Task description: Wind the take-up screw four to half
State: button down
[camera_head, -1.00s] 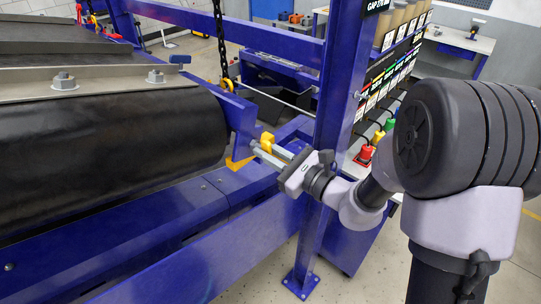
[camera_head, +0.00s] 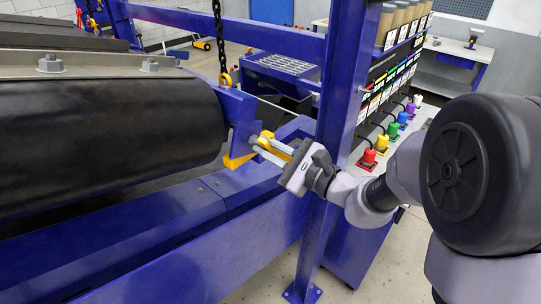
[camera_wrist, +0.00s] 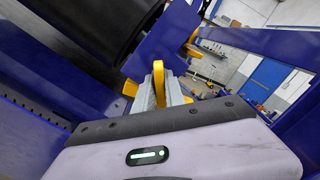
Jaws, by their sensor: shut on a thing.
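In the wrist view the yellow part (camera_wrist: 158,80) stands up between the fingers. The screw's thread and any scale are hidden or too small to read, and I cannot tell which number this screw bears.
A blue upright post (camera_head: 343,85) stands just right of my gripper. A chain with a yellow hook (camera_head: 225,79) hangs behind.

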jog(key=shift+f+b, duration=0.1)
jog(key=shift+b, duration=0.25)
jog(key=shift+n+b, duration=0.7)
jog(key=shift+b, duration=0.1)
jog(key=n+b, duration=0.2)
jog(key=b, duration=0.1)
jog(key=shift+n+b, duration=0.8)
jog(key=shift+b, duration=0.15)
jog(key=shift+n+b, duration=0.3)
jog(key=shift+b, duration=0.35)
jog(key=n+b, duration=0.3)
jog(key=b, duration=0.2)
jog(key=shift+b, duration=0.3)
jog(key=shift+n+b, duration=0.45)
jog(key=shift+n, duration=0.15)
